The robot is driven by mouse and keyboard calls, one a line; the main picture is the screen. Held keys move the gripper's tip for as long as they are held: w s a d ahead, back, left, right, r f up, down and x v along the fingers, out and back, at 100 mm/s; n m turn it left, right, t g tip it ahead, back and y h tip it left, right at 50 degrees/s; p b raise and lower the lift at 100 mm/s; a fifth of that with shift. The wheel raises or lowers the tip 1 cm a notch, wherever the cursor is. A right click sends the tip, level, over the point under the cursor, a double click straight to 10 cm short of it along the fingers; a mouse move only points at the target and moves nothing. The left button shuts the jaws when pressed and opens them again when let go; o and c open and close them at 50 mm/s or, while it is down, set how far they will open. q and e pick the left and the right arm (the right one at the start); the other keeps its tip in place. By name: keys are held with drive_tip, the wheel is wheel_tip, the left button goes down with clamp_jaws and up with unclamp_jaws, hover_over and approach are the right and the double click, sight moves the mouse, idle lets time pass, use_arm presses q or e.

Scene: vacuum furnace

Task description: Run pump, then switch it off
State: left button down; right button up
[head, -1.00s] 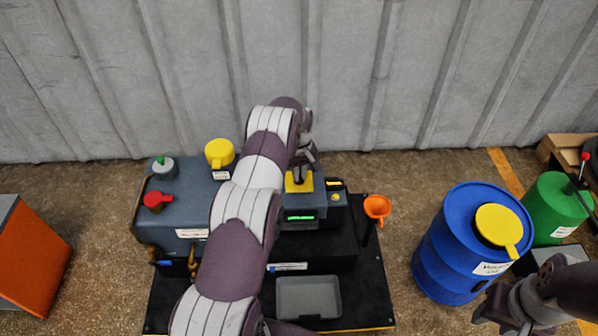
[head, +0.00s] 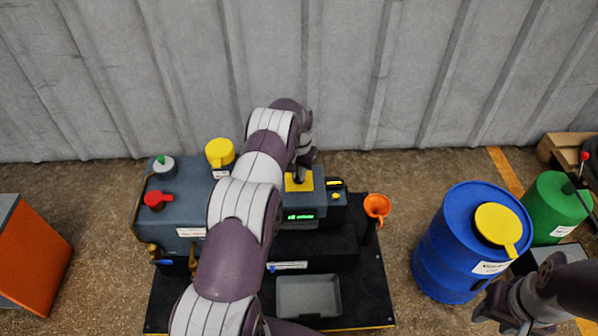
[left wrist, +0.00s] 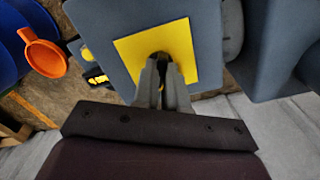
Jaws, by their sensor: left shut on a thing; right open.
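The pump unit (head: 185,213) is a grey-blue machine on a black base, partly hidden by my left arm. On its top right is a yellow plate (head: 304,183), which fills the middle of the left wrist view (left wrist: 132,48). My left gripper (head: 300,177) is over this plate; in the left wrist view its fingers (left wrist: 160,70) are shut on a small dark switch (left wrist: 160,55) at the plate's middle, mostly hidden between them. Below the plate a small display (head: 300,217) glows green. My right gripper (head: 493,310) is open and empty, in front of the blue drum.
A blue drum (head: 440,255) with a yellow lid and a green can (head: 549,205) stand at the right. An orange funnel (head: 376,206) is beside the pump. A grey tray (head: 309,296) lies in front. An orange box (head: 30,255) stands left.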

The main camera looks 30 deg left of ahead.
use_arm(q)
drive_tip(key=shift+m, duration=0.4)
drive_tip(key=c, duration=1.2)
unclamp_jaws()
wheel_tip(320, 180, up, 13)
drive_tip(key=p, duration=0.4)
drive_tip(key=shift+f, duration=0.15)
